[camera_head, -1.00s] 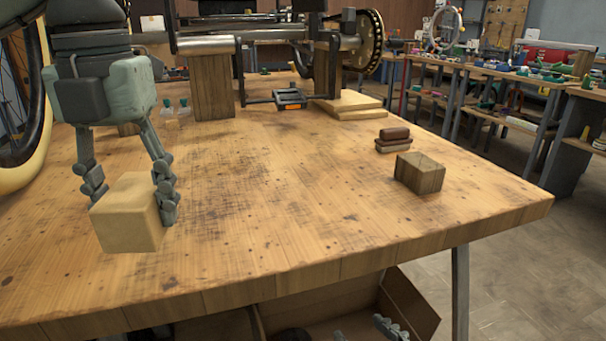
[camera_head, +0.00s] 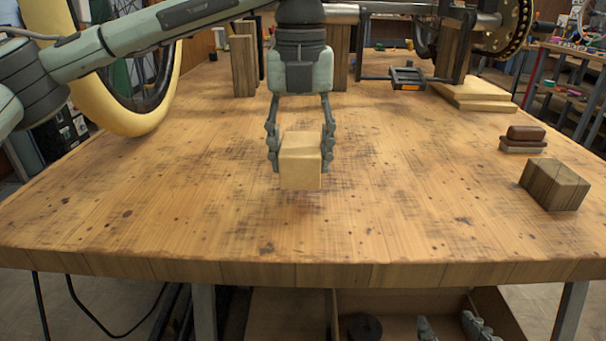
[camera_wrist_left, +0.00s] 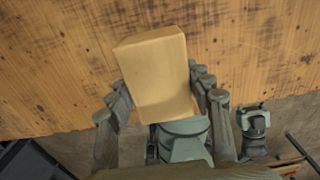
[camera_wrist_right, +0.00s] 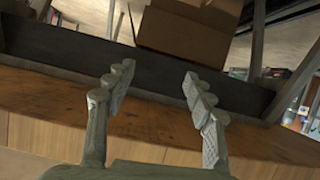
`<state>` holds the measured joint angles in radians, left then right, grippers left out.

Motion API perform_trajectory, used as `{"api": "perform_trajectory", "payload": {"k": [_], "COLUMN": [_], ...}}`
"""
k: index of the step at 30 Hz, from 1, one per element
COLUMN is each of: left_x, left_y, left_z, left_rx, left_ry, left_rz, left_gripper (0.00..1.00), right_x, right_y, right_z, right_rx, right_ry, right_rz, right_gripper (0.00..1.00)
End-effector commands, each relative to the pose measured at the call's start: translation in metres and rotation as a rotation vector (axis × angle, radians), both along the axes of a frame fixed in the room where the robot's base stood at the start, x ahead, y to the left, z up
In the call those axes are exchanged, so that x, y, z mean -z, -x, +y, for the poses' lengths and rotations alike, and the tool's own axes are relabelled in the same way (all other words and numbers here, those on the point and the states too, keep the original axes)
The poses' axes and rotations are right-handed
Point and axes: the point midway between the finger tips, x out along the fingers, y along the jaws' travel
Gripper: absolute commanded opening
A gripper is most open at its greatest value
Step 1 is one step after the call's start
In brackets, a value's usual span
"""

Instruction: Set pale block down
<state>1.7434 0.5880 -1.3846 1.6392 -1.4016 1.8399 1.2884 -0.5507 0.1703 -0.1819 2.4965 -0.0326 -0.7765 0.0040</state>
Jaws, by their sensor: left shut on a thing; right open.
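The pale block (camera_head: 300,166) is in my left gripper (camera_head: 300,140), which is shut on it with one finger on each side. It hangs over the middle of the wooden table (camera_head: 160,215). A faint shadow under it suggests a small gap above the tabletop. The left wrist view shows the pale block (camera_wrist_left: 157,78) between the fingers, slightly tilted in the picture. My right gripper (camera_head: 450,328) is low, beyond the table's front edge and below its top. In the right wrist view its fingers (camera_wrist_right: 157,90) are apart with nothing between them.
A darker wood block (camera_head: 554,184) and a stacked brown brush-like piece (camera_head: 524,138) lie at the right. A trike frame (camera_head: 400,12) on wooden supports, with a pedal (camera_head: 407,77), spans the back. A yellow-tyred wheel (camera_head: 130,115) is at back left. The front tabletop is clear.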

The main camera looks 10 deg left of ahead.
Motion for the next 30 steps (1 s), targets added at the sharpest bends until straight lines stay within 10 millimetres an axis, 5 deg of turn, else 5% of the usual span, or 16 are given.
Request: {"api": "perform_trajectory", "payload": {"k": [12, 30], "left_x": [0.042, 0.046], "left_y": [-0.005, -0.005], "left_z": [-0.001, -0.001], "left_rx": [0.001, 0.001], "left_ry": [-0.001, 0.000], "left_rz": [-0.001, -0.001], "left_gripper": [0.18, 0.18], "right_x": [-0.007, -0.016], "right_y": [-0.003, -0.006], "right_z": [0.004, 0.012], "right_rx": [-0.009, -0.023], "right_ry": [-0.014, -0.034], "right_rz": [-0.040, -0.086], "right_gripper": [0.54, 0.54]}}
